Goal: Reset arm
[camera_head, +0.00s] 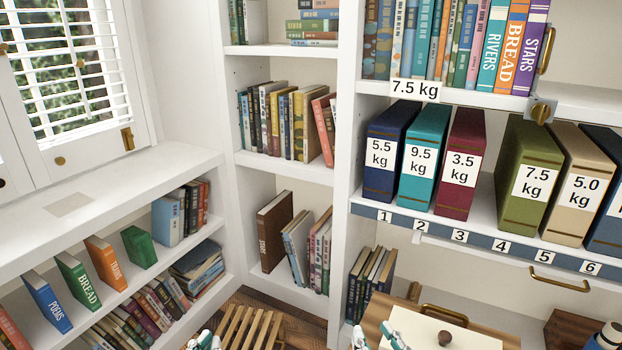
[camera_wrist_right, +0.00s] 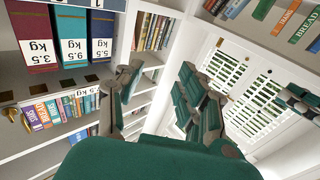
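My left gripper (camera_head: 205,341) shows only as small white and teal tips at the bottom edge of the head view, and its opening cannot be made out. My right gripper (camera_head: 378,338) shows its tips apart at the bottom of the head view, in front of a wooden board with a cream top. In the right wrist view, the two fingers of this gripper (camera_wrist_right: 160,92) stand wide apart with nothing held between them. Part of another dark teal gripper shows at the right edge of that view.
Weight-labelled binders, including a maroon one (camera_head: 460,165) and a green one (camera_head: 527,178), stand on a numbered shelf (camera_head: 437,226). A cream-topped board (camera_head: 425,325) and a slatted wooden crate (camera_head: 247,328) lie low in front. Bookshelves line the left and back.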

